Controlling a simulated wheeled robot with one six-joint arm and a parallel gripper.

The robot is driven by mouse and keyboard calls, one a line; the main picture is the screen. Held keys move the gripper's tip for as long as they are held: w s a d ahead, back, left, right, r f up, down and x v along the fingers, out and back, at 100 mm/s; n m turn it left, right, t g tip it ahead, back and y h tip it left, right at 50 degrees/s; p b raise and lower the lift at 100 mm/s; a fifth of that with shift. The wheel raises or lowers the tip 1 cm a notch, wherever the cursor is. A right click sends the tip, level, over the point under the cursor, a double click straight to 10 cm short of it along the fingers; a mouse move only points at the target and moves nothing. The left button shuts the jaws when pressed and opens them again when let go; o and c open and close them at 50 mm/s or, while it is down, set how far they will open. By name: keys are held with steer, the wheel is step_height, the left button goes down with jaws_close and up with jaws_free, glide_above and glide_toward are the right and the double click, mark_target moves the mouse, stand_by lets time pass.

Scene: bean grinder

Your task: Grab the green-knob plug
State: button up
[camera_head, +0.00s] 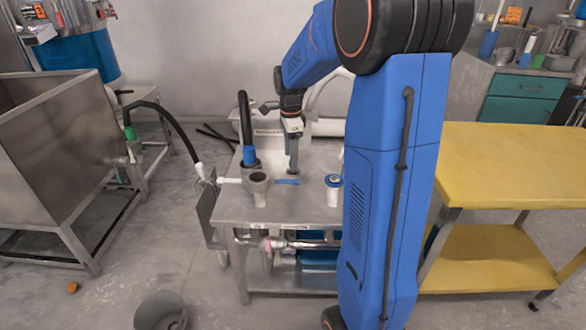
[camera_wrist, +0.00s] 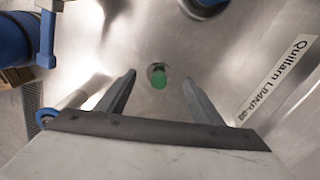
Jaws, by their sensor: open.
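The green-knob plug (camera_wrist: 159,80) shows in the wrist view as a small green cap set in a dark round hole in the steel table top. My gripper (camera_wrist: 159,82) is open, with one finger on each side of the plug in the picture. Nothing is held. I cannot tell how high the fingertips are above the plug. In the head view my gripper (camera_head: 293,168) points straight down over the steel table (camera_head: 310,206), and I cannot make out the plug there.
A grey cup (camera_head: 258,188), a black handle with a blue collar (camera_head: 247,130) and a white cup with a blue top (camera_head: 334,190) stand near my gripper. A labelled plate (camera_wrist: 282,75) lies right in the wrist view. A yellow table (camera_head: 510,165) stands at the right.

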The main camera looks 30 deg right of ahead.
steer(key=shift+s+d+f, duration=0.1)
steer(key=shift+d+f, duration=0.05)
steer(key=shift+f, duration=2.1)
steer(key=c, duration=1.2)
